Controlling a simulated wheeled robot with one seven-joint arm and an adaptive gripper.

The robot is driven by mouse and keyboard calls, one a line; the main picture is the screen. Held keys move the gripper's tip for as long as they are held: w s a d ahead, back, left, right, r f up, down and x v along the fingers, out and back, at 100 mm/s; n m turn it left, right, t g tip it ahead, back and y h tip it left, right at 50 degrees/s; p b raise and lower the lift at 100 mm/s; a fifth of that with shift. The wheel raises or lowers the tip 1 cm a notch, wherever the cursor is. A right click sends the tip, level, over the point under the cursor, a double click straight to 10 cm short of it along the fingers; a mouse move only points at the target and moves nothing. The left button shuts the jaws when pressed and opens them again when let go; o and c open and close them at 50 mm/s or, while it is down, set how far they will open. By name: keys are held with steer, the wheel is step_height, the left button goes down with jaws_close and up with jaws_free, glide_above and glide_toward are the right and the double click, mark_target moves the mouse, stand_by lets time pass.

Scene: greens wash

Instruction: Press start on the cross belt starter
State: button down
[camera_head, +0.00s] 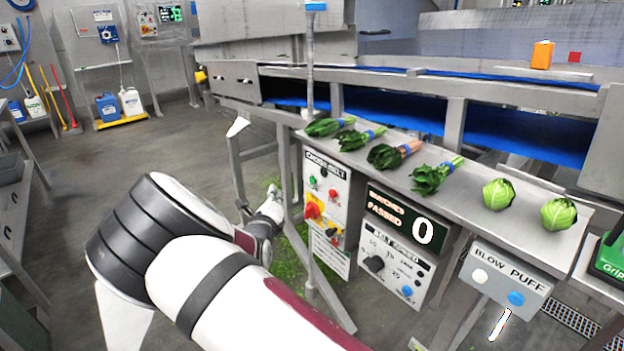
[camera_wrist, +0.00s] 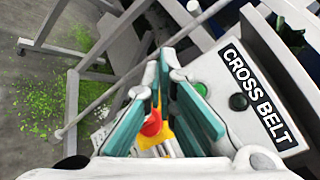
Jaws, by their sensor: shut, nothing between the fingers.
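The cross belt starter (camera_head: 341,183) is a pale box under the counter ledge, labelled CROSS BELT. In the head view it has a green button (camera_head: 313,182), a red button (camera_head: 333,194), a black knob and a red stop knob on yellow (camera_head: 312,210). My gripper (camera_head: 274,192) is to the left of the box, apart from it in that view. In the wrist view my gripper's teal fingers (camera_wrist: 163,68) are shut and empty. The red stop knob (camera_wrist: 152,123) shows between them, and the box (camera_wrist: 290,72) is at right. The fingers partly hide the panel's buttons there.
Leafy bunches (camera_head: 388,154) and cabbages (camera_head: 498,194) lie on the ledge (camera_head: 470,185) above. A speed panel (camera_head: 392,262) and a BLOW PUFF box (camera_head: 505,272) are to the right. The floor left is open.

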mark_target(313, 180)
steer(key=w+d+b, duration=0.1)
steer(key=w+d, duration=0.4)
steer(key=d, duration=0.2)
steer(key=shift+b, duration=0.3)
steer(key=shift+w+d, duration=0.15)
stand_by(1.4)
steer(key=shift+w+d, duration=0.2)
steer(key=shift+d, duration=0.05)
steer(key=shift+w+d, duration=0.25)
steer(key=shift+d, duration=0.2)
stand_by(1.1)
steer(key=shift+a, duration=0.1)
steer(key=shift+s+a+p, duration=0.5)
steer(key=shift+a, duration=0.1)
steer(key=shift+a, duration=0.1)
